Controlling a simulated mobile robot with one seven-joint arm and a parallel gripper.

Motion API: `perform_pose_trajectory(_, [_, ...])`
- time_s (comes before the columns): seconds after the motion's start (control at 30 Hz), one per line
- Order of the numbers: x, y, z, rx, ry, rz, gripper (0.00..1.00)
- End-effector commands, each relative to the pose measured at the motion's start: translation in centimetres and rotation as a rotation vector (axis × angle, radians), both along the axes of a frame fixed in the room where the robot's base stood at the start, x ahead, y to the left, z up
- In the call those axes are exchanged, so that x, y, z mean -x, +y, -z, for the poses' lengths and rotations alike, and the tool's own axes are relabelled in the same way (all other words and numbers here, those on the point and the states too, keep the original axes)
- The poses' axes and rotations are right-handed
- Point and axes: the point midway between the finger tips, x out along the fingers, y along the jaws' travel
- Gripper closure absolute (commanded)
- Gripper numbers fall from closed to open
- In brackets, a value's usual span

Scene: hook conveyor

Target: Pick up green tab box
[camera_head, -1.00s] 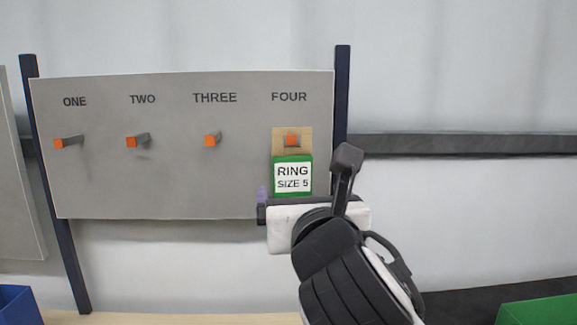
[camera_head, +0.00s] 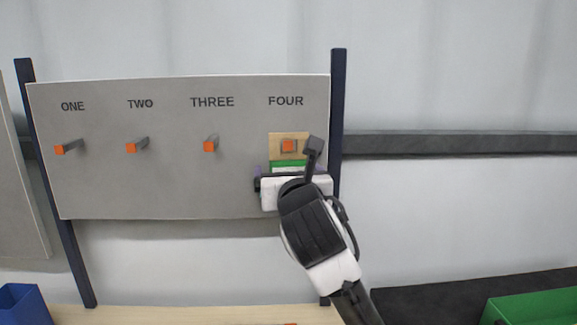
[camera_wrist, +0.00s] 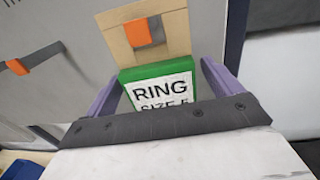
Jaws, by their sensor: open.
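The green tab box (camera_head: 283,163) hangs on hook FOUR (camera_head: 288,146) by its tan tab (camera_head: 275,146). My gripper covers its lower part in the head view. In the wrist view the green box (camera_wrist: 157,70) has a white label reading RING, with SIZE 5 partly cut off below. The orange hook tip (camera_wrist: 148,31) shows through the opening of the tan tab (camera_wrist: 120,42). My gripper (camera_wrist: 160,88) is open, with one purple finger on each side of the box. I cannot tell whether either finger touches it.
The grey board (camera_head: 180,185) has hooks ONE (camera_head: 68,147), TWO (camera_head: 137,145) and THREE (camera_head: 211,144), all empty. A dark post (camera_head: 338,110) stands close right of the box. A blue bin (camera_head: 22,305) is lower left and a green bin (camera_head: 530,308) lower right.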

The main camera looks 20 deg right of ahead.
Motion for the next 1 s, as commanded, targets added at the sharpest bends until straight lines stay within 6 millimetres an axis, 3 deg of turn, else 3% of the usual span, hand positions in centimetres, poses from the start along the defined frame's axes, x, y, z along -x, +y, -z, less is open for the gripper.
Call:
perform_pose_trajectory(0.3, [-0.66, -0.09, 0.11, 0.001, 0.000, 0.000, 0.09])
perform_pose_trajectory(0.7, [-0.63, -0.07, 0.06, 0.001, 0.000, 0.000, 0.61])
perform_pose_trajectory(1.0, [-0.73, 0.03, -0.12, 0.001, 0.000, -0.001, 0.62])
